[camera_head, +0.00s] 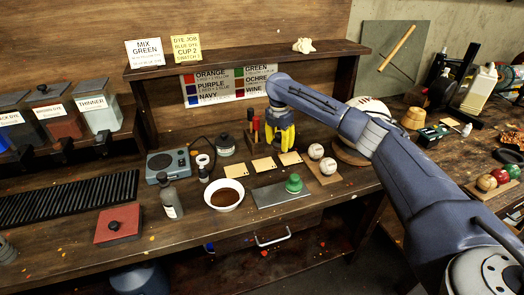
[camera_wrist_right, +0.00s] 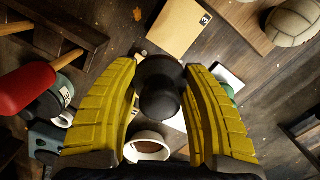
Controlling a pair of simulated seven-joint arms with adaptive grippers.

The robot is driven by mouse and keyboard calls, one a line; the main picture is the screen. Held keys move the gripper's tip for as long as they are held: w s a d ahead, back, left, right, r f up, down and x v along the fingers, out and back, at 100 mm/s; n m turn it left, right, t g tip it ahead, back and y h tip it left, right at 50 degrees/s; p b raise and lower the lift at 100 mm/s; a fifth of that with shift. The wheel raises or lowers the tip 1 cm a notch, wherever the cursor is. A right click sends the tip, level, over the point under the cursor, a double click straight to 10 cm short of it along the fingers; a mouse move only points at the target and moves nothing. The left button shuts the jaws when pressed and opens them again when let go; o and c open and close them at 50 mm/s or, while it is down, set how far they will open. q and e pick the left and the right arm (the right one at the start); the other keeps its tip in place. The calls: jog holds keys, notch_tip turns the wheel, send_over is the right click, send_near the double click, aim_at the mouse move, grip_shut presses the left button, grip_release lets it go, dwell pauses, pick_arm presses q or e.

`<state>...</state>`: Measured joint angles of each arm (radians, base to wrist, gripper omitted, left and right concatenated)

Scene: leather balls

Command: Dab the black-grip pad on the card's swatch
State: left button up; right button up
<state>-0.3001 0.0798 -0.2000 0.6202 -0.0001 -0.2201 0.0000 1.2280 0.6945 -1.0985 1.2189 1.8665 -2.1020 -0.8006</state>
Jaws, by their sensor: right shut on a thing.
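My right gripper (camera_head: 279,140), with yellow fingers, is over the back middle of the bench in the head view. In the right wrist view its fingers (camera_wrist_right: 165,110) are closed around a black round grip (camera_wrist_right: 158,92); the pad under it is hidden. Three tan swatch pieces (camera_head: 264,165) lie in a row on the bench below and in front of the gripper. In the wrist view a tan swatch (camera_wrist_right: 180,25) with a number label, apparently 3, lies beyond the fingertips. A yellow job card (camera_head: 186,48) stands on the shelf. My left gripper is not in view.
A white bowl with brown contents (camera_head: 224,205) stands in front of the swatches. A grey plate (camera_head: 268,196) carries a green-knobbed piece (camera_head: 294,183). Two pale balls (camera_head: 328,166) sit at right on a wooden board. Red-handled tools (camera_wrist_right: 25,88) stand close beside the gripper.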

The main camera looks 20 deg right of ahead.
jog(key=m, duration=0.1)
send_near(289, 157)
jog(key=shift+w+f, duration=0.1)
jog(key=shift+f, duration=0.15)
jog(key=shift+d+f, duration=0.25)
jog(key=shift+d, duration=0.05)
jog(key=shift+f, duration=2.9)
jog(key=shift+f, duration=0.45)
jog(key=shift+r, duration=0.15)
dwell(0.4)
jog(key=shift+r, duration=3.4)
jog(key=shift+r, duration=0.1)
